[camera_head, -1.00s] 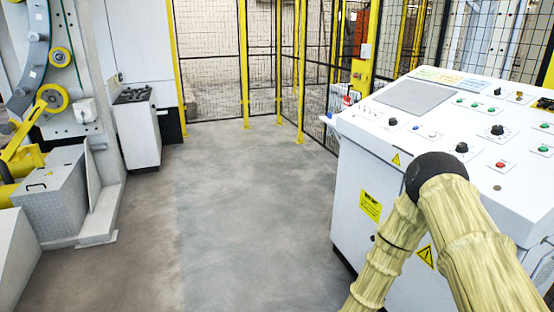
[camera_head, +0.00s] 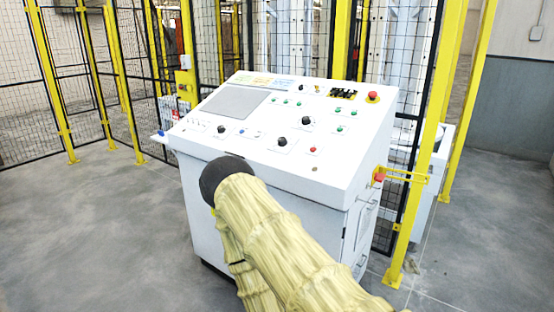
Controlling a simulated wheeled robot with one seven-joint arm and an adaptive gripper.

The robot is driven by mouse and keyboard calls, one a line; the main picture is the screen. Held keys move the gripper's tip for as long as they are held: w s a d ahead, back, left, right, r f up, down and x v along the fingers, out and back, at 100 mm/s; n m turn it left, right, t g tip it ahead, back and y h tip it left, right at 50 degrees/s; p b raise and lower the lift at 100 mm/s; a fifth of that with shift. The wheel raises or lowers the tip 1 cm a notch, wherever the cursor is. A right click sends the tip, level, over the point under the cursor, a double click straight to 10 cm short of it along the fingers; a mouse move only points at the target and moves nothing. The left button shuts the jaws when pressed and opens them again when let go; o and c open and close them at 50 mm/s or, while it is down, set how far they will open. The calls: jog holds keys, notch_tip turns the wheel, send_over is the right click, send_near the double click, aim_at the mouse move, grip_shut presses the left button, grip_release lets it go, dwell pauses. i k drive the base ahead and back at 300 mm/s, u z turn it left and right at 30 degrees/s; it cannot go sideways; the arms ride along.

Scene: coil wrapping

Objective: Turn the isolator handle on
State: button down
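I cannot make out the isolator handle for certain. A white control console (camera_head: 262,185) stands in the middle, with several black knobs and red and green buttons on its sloped top. One black knob (camera_head: 307,121) is in the middle of the panel. A small red and yellow fitting (camera_head: 379,176) shows at the console's right side, by the yellow fence post; its kind is too small to tell. My arm in its yellow sleeve, with a black joint, rises in front of the console and hides part of its front. My gripper is not in view.
A mesh fence with yellow posts (camera_head: 118,85) runs behind the console and on the left. A yellow post (camera_head: 425,165) stands close by the console's right side. Grey floor (camera_head: 95,230) is clear on the left. More open floor (camera_head: 490,215) lies beyond the post on the right.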

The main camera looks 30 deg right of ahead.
aim_at(379, 178)
jog(key=z, duration=1.55)
jog(key=k, duration=0.3)
jog(key=z, duration=0.85)
jog(key=i, duration=0.65)
jog(key=u, duration=0.7)
jog(key=i, duration=0.6)
jog(key=u, duration=0.5)
